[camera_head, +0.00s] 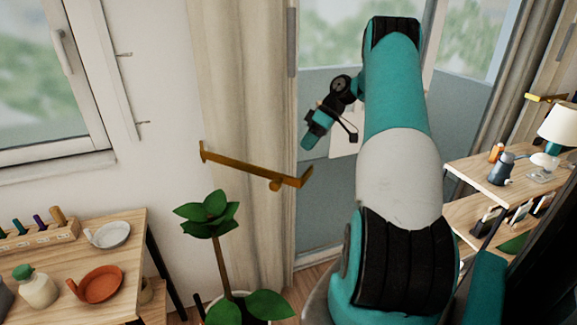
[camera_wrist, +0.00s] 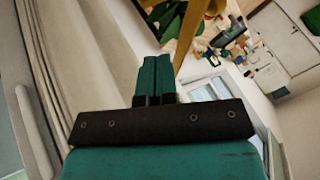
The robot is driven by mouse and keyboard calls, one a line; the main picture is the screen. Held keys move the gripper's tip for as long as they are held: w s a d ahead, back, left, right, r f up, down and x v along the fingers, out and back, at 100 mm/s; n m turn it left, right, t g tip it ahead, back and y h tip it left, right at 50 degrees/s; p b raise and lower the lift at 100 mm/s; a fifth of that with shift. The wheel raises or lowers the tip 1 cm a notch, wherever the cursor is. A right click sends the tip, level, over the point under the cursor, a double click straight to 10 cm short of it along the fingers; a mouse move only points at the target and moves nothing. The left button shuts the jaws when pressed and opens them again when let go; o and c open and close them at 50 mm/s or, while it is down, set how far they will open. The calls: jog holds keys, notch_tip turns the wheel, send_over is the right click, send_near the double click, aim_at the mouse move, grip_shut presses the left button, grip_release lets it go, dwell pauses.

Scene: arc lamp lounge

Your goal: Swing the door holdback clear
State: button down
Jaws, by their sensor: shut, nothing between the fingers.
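The door holdback is a long brass bar (camera_head: 245,170) with upturned ends and a small knob near its right end. It juts out in front of the curtain, left of my arm. In the wrist view part of a brass bar (camera_wrist: 187,38) runs just right of my fingertips, apparently the same holdback. My gripper (camera_wrist: 163,65) has its two teal fingers pressed together with nothing between them. In the head view my gripper (camera_head: 310,138) is small, above the bar's right end. A gap shows between them there; the exact distance in depth cannot be told.
A potted plant (camera_head: 215,230) stands below the bar. A wooden table (camera_head: 50,270) with dishes is at left. At right a shelf (camera_head: 470,165) carries a lamp (camera_head: 560,125) and small items; another brass bar (camera_head: 545,97) is behind. A beige curtain (camera_head: 245,90) hangs beside the glass door.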

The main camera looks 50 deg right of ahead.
jog(key=w+a+f+p, duration=0.1)
jog(key=a+f+p, duration=0.3)
jog(key=a, duration=0.4)
jog(key=shift+w+f, duration=0.2)
jog(key=shift+f, duration=0.7)
